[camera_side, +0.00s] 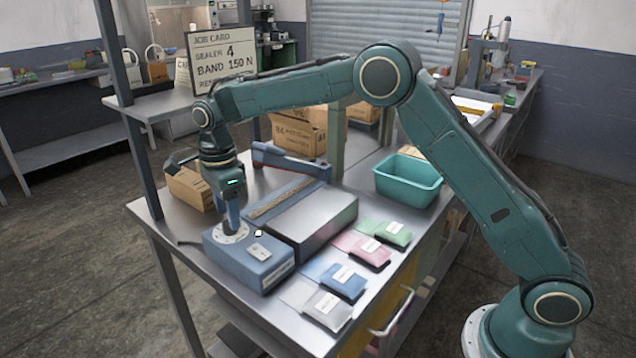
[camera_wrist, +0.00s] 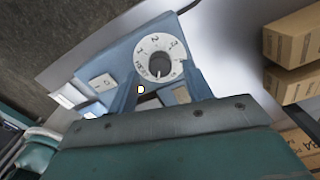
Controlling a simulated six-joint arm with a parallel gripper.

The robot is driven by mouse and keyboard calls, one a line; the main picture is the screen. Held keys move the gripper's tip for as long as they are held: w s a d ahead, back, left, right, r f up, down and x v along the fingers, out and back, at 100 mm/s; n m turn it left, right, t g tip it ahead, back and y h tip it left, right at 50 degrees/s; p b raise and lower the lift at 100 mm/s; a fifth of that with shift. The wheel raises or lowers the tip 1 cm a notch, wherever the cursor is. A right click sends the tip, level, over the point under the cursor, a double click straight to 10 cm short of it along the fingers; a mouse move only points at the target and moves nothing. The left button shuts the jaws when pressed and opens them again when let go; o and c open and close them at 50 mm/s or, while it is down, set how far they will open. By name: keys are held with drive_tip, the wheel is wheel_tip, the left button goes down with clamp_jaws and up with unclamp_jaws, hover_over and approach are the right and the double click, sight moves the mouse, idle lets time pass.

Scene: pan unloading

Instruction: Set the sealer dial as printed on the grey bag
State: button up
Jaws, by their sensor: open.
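The blue sealer control box (camera_side: 270,262) stands at the front left of the bench. Its white dial (camera_side: 229,233) shows in the wrist view (camera_wrist: 145,48) with a dark knob (camera_wrist: 160,66) at its centre. The marks 1, 2 and 3 are readable; others are blurred or partly hidden. A pale mark on the knob faces the lower part of that picture, but I cannot tell its exact setting. My gripper (camera_side: 231,222) points down over the dial, open, fingers near the knob; contact is unclear. The grey bag (camera_side: 320,299) lies at the front edge with a white label, too small to read.
Blue (camera_side: 346,284), pink (camera_side: 367,253) and green bags (camera_side: 396,235) lie behind the grey one. The sealer's metal body (camera_side: 315,222) adjoins the box. A teal bin (camera_side: 408,188) stands behind. A job card (camera_side: 222,58) reads "SEALER 4, BAND 150 N".

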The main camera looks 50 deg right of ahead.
drive_tip(key=shift+f, duration=1.15)
drive_tip(key=c, duration=1)
drive_tip(key=shift+o, duration=0.2)
